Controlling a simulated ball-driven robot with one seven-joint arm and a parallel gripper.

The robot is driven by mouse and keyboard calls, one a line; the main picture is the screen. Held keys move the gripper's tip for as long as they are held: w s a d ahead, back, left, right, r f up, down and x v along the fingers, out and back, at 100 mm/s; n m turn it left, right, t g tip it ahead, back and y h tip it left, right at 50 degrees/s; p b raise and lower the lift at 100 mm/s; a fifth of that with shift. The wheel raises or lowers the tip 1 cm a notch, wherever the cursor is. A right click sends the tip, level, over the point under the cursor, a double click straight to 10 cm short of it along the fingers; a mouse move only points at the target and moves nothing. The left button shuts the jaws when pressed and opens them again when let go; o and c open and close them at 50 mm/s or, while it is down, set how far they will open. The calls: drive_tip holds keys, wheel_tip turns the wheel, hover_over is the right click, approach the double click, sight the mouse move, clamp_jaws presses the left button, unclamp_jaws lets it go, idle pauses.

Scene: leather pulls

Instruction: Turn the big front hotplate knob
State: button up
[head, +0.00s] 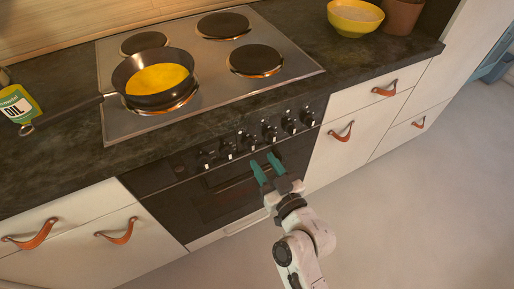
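A row of several dark knobs with pale rims (248,141) runs along the black oven's control panel, below the counter edge. I cannot tell which of them belongs to the big front hotplate, nor read any markings or settings. My gripper (264,162), with two teal fingers, reaches up from below in front of the oven. The fingers are spread with a gap between them and nothing visible in it. Their tips are just below the middle knobs and appear apart from them. The front right hotplate (255,59) is bare; the front left one (163,106) is mostly hidden under a pan.
The black pan (145,99) holds something yellow; its handle points left toward an oil container (18,106). A yellow bowl (355,16) and a brown pot (402,15) stand at the back right. Drawers with leather pulls (341,132) flank the oven. The floor at right is clear.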

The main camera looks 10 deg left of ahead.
sight(253, 147)
drive_tip(key=shift+x, duration=2.7)
drive_tip(key=shift+c, duration=0.2)
clamp_jaws()
